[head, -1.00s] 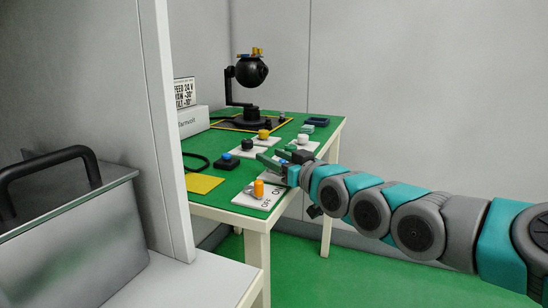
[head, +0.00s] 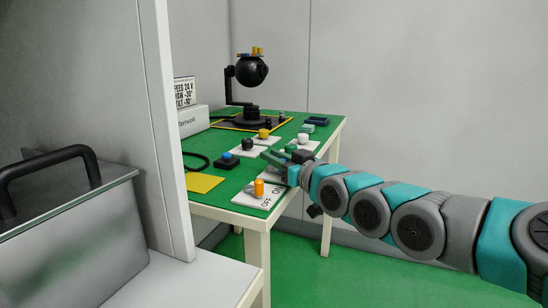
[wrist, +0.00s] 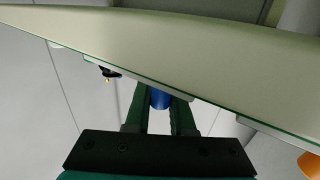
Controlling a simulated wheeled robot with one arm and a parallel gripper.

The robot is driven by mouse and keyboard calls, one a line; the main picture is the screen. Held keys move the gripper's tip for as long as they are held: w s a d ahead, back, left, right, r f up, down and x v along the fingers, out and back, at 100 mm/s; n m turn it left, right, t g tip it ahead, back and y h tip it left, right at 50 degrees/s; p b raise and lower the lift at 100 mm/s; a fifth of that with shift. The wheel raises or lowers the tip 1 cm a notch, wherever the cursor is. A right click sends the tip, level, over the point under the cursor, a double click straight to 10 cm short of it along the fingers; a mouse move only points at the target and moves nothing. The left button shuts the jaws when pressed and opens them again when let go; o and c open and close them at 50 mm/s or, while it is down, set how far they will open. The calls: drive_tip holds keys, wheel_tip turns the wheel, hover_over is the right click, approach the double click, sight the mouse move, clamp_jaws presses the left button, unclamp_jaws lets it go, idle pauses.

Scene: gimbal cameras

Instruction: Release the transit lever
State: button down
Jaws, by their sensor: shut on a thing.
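My gripper (head: 278,158) is over the front right part of the green table. In the wrist view its two dark green fingers (wrist: 160,112) are shut on a blue cylindrical knob (wrist: 160,98). This knob is hidden behind the fingers in the head view. A black gimbal camera (head: 250,72) stands on a dark base at the back of the table. I cannot tell for sure which control is the transit lever. An orange upright lever (head: 259,187) stands on a white ON/OFF plate at the front edge, apart from my gripper.
A yellow knob (head: 264,134), a white knob (head: 303,139) and a black box with a blue button (head: 226,159) stand nearby. A yellow pad (head: 203,183) lies at front left. A grey partition (head: 175,140) and a metal case (head: 75,235) are at left.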

drive_tip(key=shift+s+f+m+t+h+b, duration=0.1)
drive_tip(key=shift+m+t+h+b, duration=0.3)
drive_tip(key=shift+m+h+b, duration=0.25)
drive_tip(key=shift+m+t+h+b, duration=0.35)
drive_tip(key=shift+t+h+b, duration=0.1)
drive_tip(key=shift+h, duration=0.2)
drive_tip(key=c, duration=0.8)
unclamp_jaws()
drive_tip(key=shift+o, duration=0.2)
drive_tip(key=shift+v, duration=3.9)
